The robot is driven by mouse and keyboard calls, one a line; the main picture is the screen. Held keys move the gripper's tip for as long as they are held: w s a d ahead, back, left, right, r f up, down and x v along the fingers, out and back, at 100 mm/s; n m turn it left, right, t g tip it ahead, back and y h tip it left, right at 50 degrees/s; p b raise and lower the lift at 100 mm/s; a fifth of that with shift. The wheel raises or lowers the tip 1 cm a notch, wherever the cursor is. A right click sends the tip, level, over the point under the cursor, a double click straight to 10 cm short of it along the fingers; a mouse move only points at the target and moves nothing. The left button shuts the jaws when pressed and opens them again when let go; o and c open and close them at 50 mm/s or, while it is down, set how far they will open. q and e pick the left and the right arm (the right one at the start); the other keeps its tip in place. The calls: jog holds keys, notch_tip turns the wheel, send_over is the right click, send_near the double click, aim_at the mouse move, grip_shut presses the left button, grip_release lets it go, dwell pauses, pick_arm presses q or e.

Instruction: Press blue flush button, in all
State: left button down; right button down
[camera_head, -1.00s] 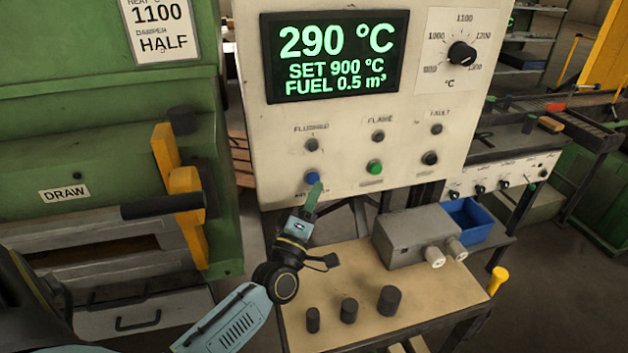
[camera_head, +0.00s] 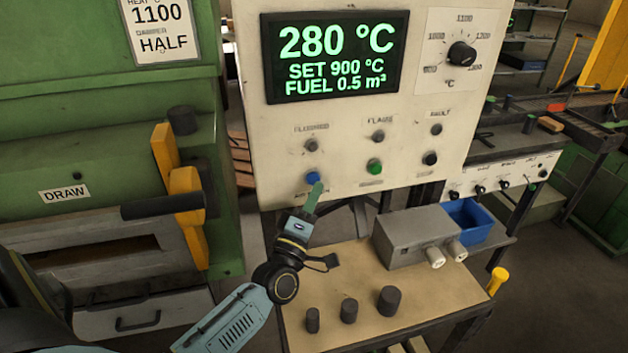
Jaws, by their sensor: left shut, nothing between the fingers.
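The blue flush button (camera_head: 312,176) is at the lower left of the cream control panel (camera_head: 400,194). The round lamp (camera_head: 311,145) above it, with a blurred label, looks dark. My left gripper (camera_head: 316,187) is shut and empty. Its green fingertips point up at the button's lower right edge and partly cover the label below it. I cannot tell whether the tips touch the button. The display (camera_head: 333,56) reads 280 °C, SET 900 °C, FUEL 0.5 m³. My right gripper is not in view.
A green button (camera_head: 375,167) and a black button (camera_head: 430,158) sit to the right on the panel. A table (camera_head: 340,270) below holds a grey box (camera_head: 410,238) and three dark cylinders. The green furnace (camera_head: 75,115) with yellow handles stands at the left.

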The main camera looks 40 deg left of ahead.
pick_arm(q)
jog(key=shift+w, duration=0.1)
dwell(0.6)
jog(key=shift+w+a, duration=0.2)
jog(key=shift+a, duration=0.1)
jog(key=shift+w+a, duration=0.25)
jog(key=shift+a, duration=0.05)
dwell(0.6)
jog(key=shift+s+d, duration=0.1)
dwell(0.3)
jog(key=shift+s+d, duration=0.45)
jog(key=shift+d, duration=0.05)
jog(key=shift+d, duration=0.1)
jog(key=s+d+p, duration=0.1)
jog(key=s+d, duration=0.2)
jog(key=shift+s+d+p, duration=0.1)
jog(key=shift+d+p, duration=0.2)
jog(key=shift+p, duration=0.1)
